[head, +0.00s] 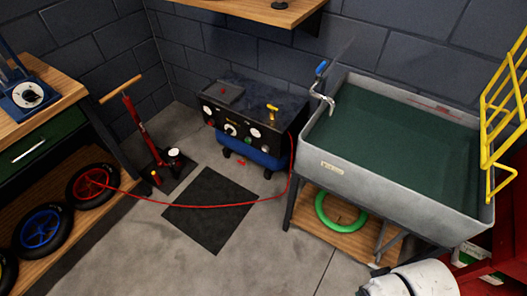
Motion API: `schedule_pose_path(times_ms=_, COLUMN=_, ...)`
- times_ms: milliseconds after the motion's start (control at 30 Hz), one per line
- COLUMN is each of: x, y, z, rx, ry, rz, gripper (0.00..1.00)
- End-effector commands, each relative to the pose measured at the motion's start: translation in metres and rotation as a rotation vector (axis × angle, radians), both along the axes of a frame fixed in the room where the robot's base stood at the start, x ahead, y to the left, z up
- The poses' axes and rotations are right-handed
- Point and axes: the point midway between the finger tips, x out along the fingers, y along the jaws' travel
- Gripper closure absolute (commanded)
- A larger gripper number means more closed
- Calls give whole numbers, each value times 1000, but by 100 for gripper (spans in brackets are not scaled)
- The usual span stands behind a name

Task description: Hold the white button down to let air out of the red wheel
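The red wheel (90,184), a black tyre with red spokes, stands on the low wooden shelf at the left. A thin red hose (215,205) runs from it across the floor and up to the right side of the dark compressor (255,118). I cannot tell which small white part is the button. Part of my white arm shows at the bottom right, well away from the panel. My gripper's fingers cannot be made out.
A blue wheel (42,229) is beside the red one. A red floor pump (140,125) stands left of the compressor. A grey sink (350,175) with green water and a yellow rack (505,110) fill the right. A dark mat (209,210) lies on open floor.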

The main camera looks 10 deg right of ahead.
Motion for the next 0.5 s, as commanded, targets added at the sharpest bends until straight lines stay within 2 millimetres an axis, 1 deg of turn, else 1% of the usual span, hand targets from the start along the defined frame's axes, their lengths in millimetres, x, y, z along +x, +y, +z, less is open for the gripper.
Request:
schedule_pose_path(times_ms=100, x=0, y=0, z=0, rx=0, ry=0, rz=0, gripper=58)
schedule_pose_path(times_ms=500, x=0, y=0, z=0, rx=0, ry=0, rz=0, gripper=97)
